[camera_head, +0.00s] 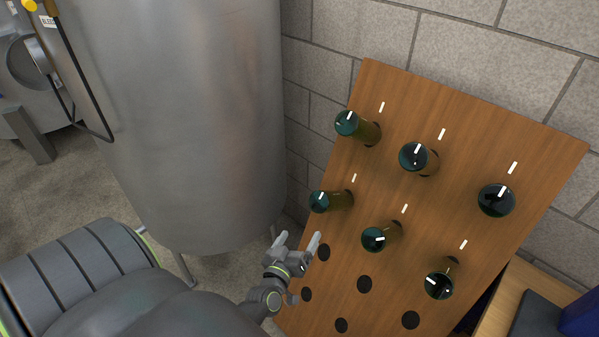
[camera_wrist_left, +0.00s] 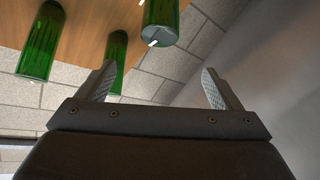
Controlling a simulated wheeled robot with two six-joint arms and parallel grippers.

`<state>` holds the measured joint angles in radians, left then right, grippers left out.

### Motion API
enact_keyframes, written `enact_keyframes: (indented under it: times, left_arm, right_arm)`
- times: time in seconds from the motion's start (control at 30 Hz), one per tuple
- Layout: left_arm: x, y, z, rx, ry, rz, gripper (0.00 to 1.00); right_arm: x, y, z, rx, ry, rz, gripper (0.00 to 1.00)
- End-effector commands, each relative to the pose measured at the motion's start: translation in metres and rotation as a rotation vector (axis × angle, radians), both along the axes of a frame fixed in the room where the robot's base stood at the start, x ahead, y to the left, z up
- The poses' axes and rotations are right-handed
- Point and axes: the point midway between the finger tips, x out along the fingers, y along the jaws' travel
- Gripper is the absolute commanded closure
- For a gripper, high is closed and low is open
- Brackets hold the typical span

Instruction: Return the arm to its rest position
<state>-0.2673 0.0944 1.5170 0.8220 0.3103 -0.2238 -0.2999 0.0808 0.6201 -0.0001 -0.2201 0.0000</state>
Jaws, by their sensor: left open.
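My left gripper (camera_head: 297,244) is open and empty, in front of the lower left part of the wooden bottle rack (camera_head: 462,110). Its two spread fingers also show in the left wrist view (camera_wrist_left: 160,85), with nothing between them. My right gripper is in neither view.
A large steel tank (camera_head: 190,110) stands left of the rack, close to the gripper. Empty dark holes (camera_head: 364,284) show low on the rack. A block wall (camera_head: 470,50) is behind. A wooden table (camera_head: 508,295) with a blue object (camera_head: 582,318) stands at lower right.

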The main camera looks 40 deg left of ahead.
Motion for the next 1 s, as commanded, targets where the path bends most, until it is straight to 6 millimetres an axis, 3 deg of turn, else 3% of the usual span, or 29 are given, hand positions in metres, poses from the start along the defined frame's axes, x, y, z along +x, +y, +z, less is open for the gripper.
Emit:
enact_keyframes:
  times: [0.27,0.37,0.47,0.67,0.8,1.0]
  left_arm:
    - [0.0,0.0,-0.001,0.0,0.001,0.0,0.13]
    - [-0.003,-0.001,-0.017,0.007,0.032,-0.01,0.13]
    - [-0.013,-0.005,-0.061,0.03,0.126,-0.041,0.13]
    - [-0.068,-0.018,-0.198,0.096,0.453,-0.153,0.13]
    - [-0.128,-0.026,-0.288,0.13,0.703,-0.234,0.13]
    - [-0.237,-0.032,-0.392,0.166,1.063,-0.349,0.13]
  right_arm:
    - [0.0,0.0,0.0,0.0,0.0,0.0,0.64]
    - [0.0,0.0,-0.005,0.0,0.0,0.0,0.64]
    - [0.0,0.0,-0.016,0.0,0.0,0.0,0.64]
    - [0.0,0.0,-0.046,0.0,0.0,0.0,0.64]
    - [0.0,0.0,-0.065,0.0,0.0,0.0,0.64]
    - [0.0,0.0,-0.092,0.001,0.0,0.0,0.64]
